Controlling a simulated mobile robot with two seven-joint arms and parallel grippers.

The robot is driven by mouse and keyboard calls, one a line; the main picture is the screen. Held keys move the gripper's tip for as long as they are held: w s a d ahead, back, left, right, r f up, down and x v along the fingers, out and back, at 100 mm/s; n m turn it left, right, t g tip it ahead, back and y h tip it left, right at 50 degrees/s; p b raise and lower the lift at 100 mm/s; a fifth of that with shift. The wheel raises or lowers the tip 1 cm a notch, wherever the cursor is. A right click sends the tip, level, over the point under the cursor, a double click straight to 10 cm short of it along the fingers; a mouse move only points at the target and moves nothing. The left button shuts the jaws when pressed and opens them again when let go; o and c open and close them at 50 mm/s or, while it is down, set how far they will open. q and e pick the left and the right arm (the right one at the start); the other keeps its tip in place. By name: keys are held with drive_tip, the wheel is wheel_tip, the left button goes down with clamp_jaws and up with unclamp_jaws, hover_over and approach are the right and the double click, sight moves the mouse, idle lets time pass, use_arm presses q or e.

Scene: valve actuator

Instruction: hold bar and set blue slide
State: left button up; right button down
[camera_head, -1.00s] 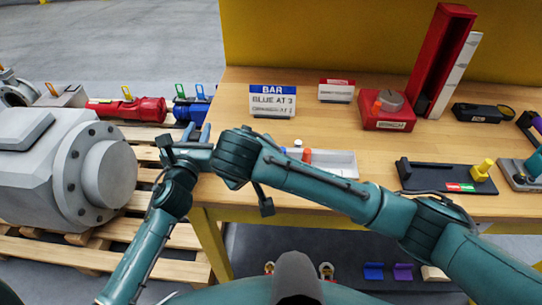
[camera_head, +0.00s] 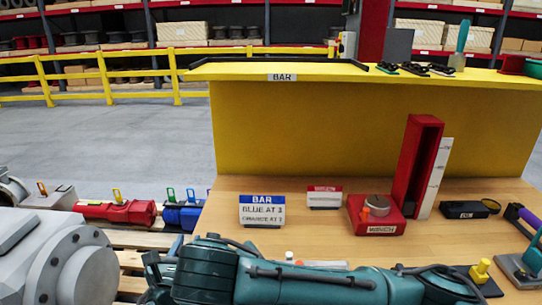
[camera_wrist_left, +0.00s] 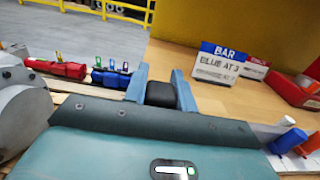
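In the head view, a teal arm of mine hides most of that tray. A sign (camera_head: 262,211) reads "BAR" and "BLUE AT 3"; its lower line is unclear. My right gripper cannot be seen.
A red block (camera_head: 377,215) and tall red holder (camera_head: 416,165) stand on the wooden table. A smaller red-white sign (camera_head: 324,197) stands left of them. Red (camera_head: 115,212) and blue (camera_head: 186,215) cylinders lie at left beyond a grey flanged body (camera_head: 60,262). A yellow back wall (camera_head: 370,125) rises behind.

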use_arm(q)
drive_tip(key=o, duration=0.5)
